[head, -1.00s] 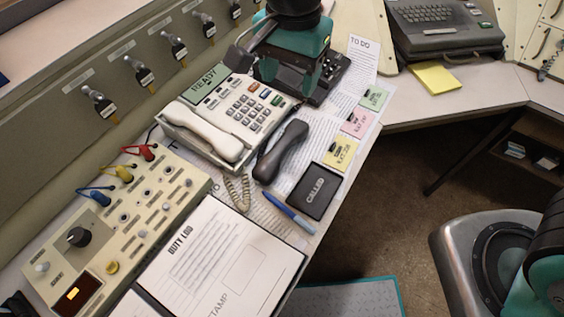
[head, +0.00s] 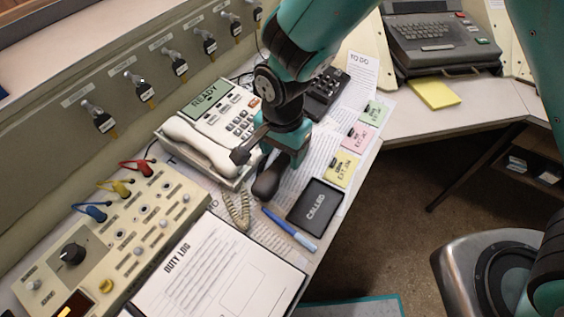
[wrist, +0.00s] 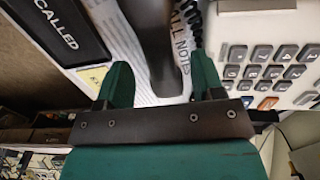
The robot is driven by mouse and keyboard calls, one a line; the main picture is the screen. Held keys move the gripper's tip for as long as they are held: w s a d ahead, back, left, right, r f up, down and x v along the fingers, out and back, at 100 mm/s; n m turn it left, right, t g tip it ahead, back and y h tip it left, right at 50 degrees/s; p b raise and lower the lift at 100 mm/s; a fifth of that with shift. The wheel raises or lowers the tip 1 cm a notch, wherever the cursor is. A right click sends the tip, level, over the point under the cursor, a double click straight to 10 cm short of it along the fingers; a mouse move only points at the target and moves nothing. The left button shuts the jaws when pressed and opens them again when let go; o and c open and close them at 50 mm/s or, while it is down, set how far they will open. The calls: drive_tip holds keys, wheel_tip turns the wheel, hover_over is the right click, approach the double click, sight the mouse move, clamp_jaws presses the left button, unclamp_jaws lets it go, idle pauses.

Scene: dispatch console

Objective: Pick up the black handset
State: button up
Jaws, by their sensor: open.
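The black handset (head: 266,184) lies on papers to the right of the desk phone; its near end shows in the head view, and my gripper hides the rest. In the wrist view the handset (wrist: 156,40) runs lengthwise between the two teal fingers. My gripper (head: 284,158) is above the handset and points down, its fingers open. The wrist view shows my gripper (wrist: 163,75) with a finger on each side of the handset and gaps beside it. I cannot tell how far the fingertips are above the paper.
The desk phone (head: 222,112) with its white handset (head: 197,143) is close on the left. A black CALLED tray (head: 316,207), a blue pen (head: 289,228) and a coiled cord (head: 238,211) lie nearby. The duty log (head: 215,270) and switch panel (head: 125,225) are lower left.

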sight(282, 159)
wheel_tip(282, 159, down, 4)
drive_tip(key=shift+s+r, duration=0.15)
drive_tip(key=shift+r, duration=0.1)
drive_tip(key=shift+c, duration=0.4)
clamp_jaws()
drive_tip(key=shift+r, duration=0.1)
